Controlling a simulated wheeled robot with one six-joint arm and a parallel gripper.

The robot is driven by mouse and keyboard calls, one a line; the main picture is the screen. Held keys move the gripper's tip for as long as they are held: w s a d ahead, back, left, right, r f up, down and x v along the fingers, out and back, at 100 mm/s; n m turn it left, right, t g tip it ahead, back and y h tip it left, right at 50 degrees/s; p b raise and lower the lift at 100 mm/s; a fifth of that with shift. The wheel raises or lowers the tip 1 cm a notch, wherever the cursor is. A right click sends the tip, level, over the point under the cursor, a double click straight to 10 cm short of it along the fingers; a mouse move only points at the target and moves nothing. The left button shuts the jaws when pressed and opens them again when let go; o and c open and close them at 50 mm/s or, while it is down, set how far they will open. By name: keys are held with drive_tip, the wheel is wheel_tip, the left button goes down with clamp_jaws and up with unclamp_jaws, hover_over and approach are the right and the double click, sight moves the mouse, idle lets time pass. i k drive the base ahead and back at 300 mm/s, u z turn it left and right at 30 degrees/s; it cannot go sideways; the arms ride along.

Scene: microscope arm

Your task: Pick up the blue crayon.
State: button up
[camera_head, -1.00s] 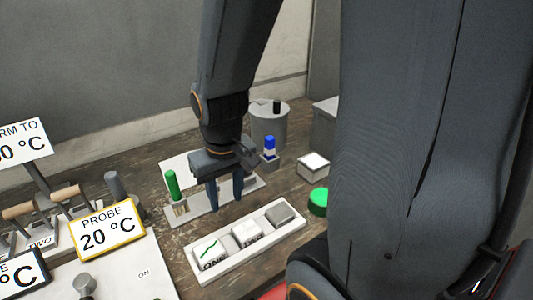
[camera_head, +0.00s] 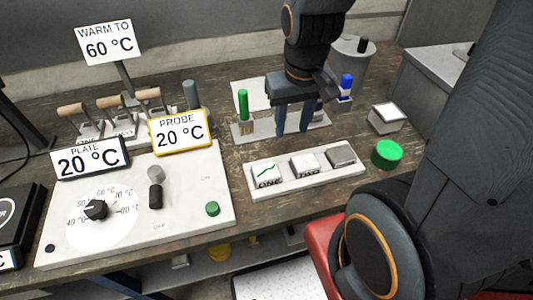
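The blue crayon (camera_head: 346,82) stands upright behind and to the right of my gripper, its lower part in a pale holder. A green crayon (camera_head: 243,103) stands upright at the left end of a light rack (camera_head: 243,137). My gripper (camera_head: 293,133) points down over the middle of this rack, between the two crayons. Its two fingers are apart with nothing visible between them. My gripper's body hides part of the rack. The blue crayon is apart from the fingers.
A tray with several blocks (camera_head: 311,187) lies in front of my gripper. A green round button (camera_head: 387,154) and white-topped box (camera_head: 387,117) are to the right. A grey cylinder (camera_head: 350,65) stands behind. A hot-plate panel (camera_head: 190,200) and levers (camera_head: 110,108) fill the left.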

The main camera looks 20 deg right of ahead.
sight(345, 87)
drive_tip(key=z, duration=1.45)
drive_tip(key=k, duration=1.25)
drive_tip(key=u, duration=0.8)
drive_tip(key=i, duration=1)
